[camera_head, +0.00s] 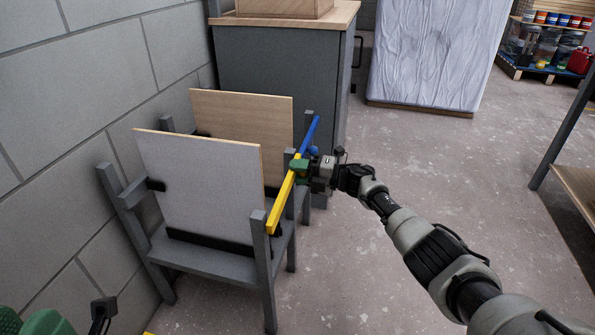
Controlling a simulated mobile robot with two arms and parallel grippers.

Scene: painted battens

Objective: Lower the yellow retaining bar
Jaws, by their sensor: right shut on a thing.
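The yellow retaining bar (282,203) slants along the right side of a grey rack (205,264), in front of the edge of a pale upright panel (200,185). Its near end is at the front right post (262,255). My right gripper (301,169) comes in from the right and is shut on the bar's far end. The gripper partly hides that end. Green and black parts at the bottom left corner look like my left gripper (45,323), cut off by the frame; its jaws cannot be made out.
A blue bar (311,135) lies beyond the yellow one, beside a tan wooden panel (245,120). A grey cabinet (280,75) stands behind the rack, and a block wall (70,90) is on the left. The floor on the right is clear up to a bench (575,185).

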